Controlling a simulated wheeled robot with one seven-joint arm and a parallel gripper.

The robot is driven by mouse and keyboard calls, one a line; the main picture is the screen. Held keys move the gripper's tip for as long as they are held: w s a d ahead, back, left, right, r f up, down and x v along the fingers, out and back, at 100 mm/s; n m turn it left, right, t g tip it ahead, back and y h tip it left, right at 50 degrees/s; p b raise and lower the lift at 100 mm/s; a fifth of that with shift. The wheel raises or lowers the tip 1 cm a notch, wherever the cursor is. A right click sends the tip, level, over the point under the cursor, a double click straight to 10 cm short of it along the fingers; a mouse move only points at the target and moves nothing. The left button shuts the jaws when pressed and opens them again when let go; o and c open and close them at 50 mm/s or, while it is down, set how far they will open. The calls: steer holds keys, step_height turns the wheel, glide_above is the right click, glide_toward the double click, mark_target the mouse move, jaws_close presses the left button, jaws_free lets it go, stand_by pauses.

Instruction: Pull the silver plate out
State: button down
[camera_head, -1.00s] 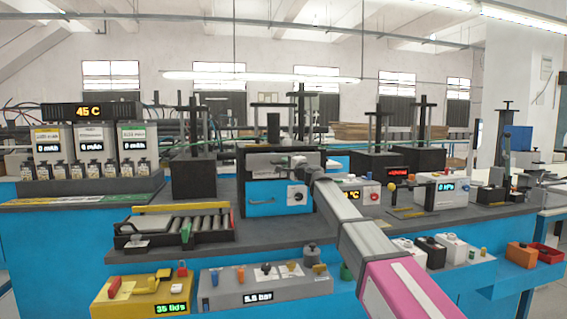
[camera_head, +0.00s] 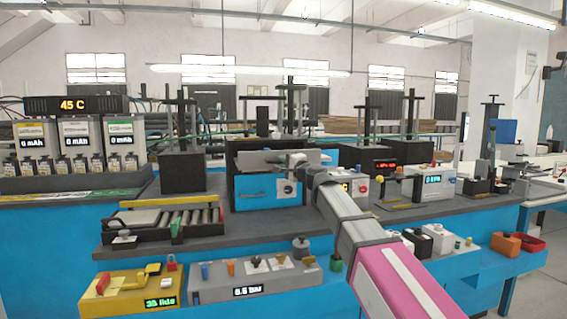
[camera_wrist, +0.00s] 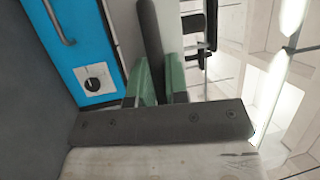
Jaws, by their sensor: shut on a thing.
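The silver plate (camera_head: 262,159) shows as a grey panel at the top of the blue-fronted black unit (camera_head: 266,189), in the middle of the bench. My gripper (camera_head: 290,160) is at its front, just above the round black knob (camera_head: 286,187). In the wrist view my green-padded fingers (camera_wrist: 158,82) are closed around a dark bar-shaped handle (camera_wrist: 150,35). A pale grey edge, seemingly the plate (camera_wrist: 125,35), lies between the handle and the blue front. My wrist hides part of the plate and its right side in the head view.
A roller tray (camera_head: 165,222) stands at front left. A yellow box (camera_head: 130,290) and a grey valve box (camera_head: 255,281) sit on the lower front ledge. A white display box (camera_head: 432,184) stands to the right. Open air lies in front of the unit.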

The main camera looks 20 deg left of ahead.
steer(key=c, duration=1.1)
jaws_free()
steer(key=shift+c, duration=0.2)
steer(key=v, duration=1)
steer(key=shift+s+d, duration=0.25)
steer(key=shift+f, duration=0.1)
